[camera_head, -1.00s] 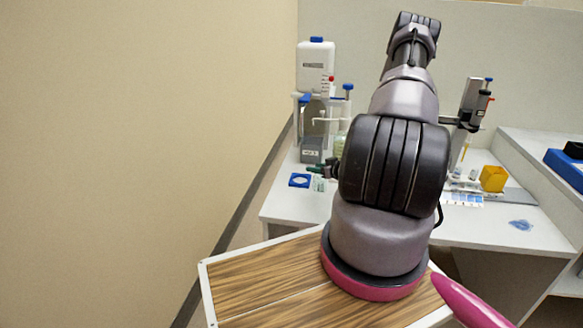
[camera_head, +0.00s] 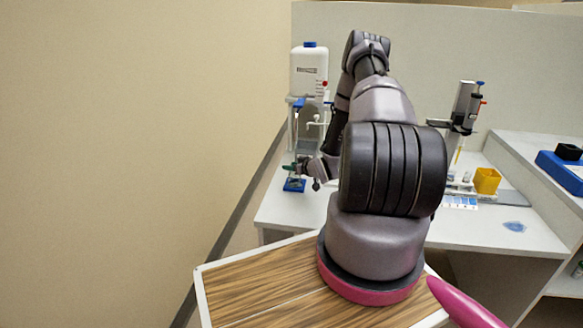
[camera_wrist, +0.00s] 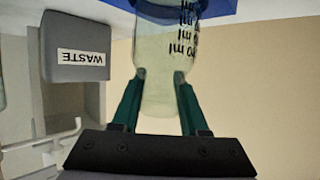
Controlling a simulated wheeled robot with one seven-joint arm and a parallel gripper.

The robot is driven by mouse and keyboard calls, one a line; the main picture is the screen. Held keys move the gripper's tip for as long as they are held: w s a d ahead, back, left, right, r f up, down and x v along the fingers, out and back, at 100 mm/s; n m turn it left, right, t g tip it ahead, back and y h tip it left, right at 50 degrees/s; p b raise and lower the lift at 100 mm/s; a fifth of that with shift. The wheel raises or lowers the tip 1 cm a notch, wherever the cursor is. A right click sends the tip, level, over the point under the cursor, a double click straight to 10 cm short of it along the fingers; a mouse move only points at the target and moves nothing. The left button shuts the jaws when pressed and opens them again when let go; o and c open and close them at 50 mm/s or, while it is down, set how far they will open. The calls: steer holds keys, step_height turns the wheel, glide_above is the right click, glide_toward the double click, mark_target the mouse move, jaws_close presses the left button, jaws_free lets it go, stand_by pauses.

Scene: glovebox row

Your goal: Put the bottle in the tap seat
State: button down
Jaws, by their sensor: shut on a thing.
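The bottle (camera_wrist: 158,65) is clear with black volume marks and shows upside down in the wrist view. My gripper (camera_wrist: 162,82) has green fingers on both sides of its narrower part and is shut on it. The blue tap seat (camera_wrist: 215,11) is at the bottle's base; the base edge is partly hidden, so I cannot tell whether it rests fully in the seat. In the head view the blue seat (camera_head: 294,185) is at the bench's left end, with my gripper (camera_head: 301,168) just above it. The bottle is hard to make out there.
A white container (camera_head: 309,70) with a blue cap stands above the seat on a stand. A grey waste box (camera_wrist: 75,75) is beside the bottle in the wrist view. A pipette stand (camera_head: 464,110) and yellow box (camera_head: 487,181) stand to the right. The bench front is mostly clear.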

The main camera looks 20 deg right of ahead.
steer(key=shift+c, duration=2.1)
jaws_free()
steer(key=shift+f, duration=0.15)
